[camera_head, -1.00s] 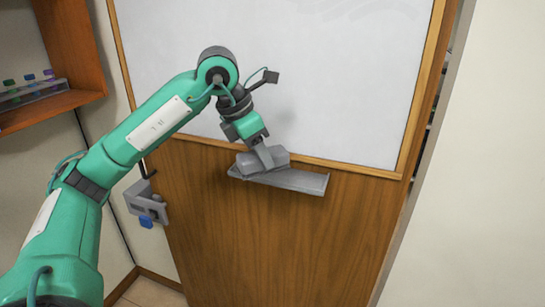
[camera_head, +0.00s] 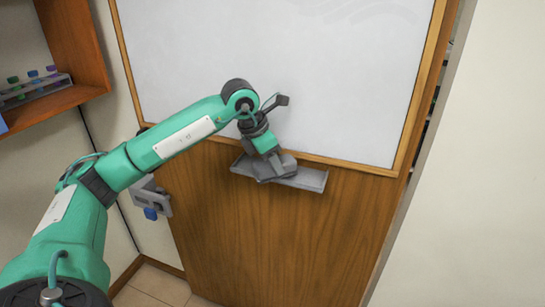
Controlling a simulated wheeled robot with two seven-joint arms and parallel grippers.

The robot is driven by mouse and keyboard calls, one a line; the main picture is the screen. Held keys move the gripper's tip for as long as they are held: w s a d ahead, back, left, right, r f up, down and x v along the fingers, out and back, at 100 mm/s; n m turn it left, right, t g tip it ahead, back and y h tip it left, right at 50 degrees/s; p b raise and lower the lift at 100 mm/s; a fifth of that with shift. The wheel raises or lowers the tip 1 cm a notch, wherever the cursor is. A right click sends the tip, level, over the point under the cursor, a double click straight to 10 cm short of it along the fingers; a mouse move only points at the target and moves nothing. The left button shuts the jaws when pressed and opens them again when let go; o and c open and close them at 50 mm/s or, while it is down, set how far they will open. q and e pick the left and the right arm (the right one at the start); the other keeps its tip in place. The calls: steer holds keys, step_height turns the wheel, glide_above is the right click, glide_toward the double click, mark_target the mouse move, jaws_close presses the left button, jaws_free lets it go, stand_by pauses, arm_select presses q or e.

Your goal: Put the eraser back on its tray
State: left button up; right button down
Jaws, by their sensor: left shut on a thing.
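The eraser (camera_head: 268,173) is a grey block, seen in the head view at the left-middle part of the tray. The tray (camera_head: 312,180) is a narrow grey ledge on the wooden panel, just under the whiteboard. My left gripper (camera_head: 276,159) reaches down from above and is shut on the eraser. The eraser overlaps the tray's front edge in the picture and looks slightly turned against it. I cannot tell whether it touches the tray floor. The gripper hides part of the eraser and of the tray behind it. My right gripper is out of view.
The whiteboard (camera_head: 260,50) with its wooden frame rises behind my left arm. A grey bracket with a blue part (camera_head: 151,205) sits left of the panel. A shelf (camera_head: 60,105) at the upper left holds a tube rack. The wooden panel (camera_head: 270,240) below the tray is clear.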

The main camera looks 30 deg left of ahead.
arm_select(q)
steer(key=shift+f+b, duration=0.3)
steer(key=shift+b, duration=0.05)
steer(key=o, duration=0.9)
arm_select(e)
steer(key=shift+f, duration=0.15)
arm_select(q)
steer(key=shift+r+p, duration=0.35)
steer(key=shift+r, duration=0.15)
steer(key=b+v, duration=0.1)
steer(key=v, duration=1)
steer(key=shift+s+a+r+b, duration=0.1)
steer(key=shift+r+b, duration=0.2)
steer(key=shift+b, duration=0.1)
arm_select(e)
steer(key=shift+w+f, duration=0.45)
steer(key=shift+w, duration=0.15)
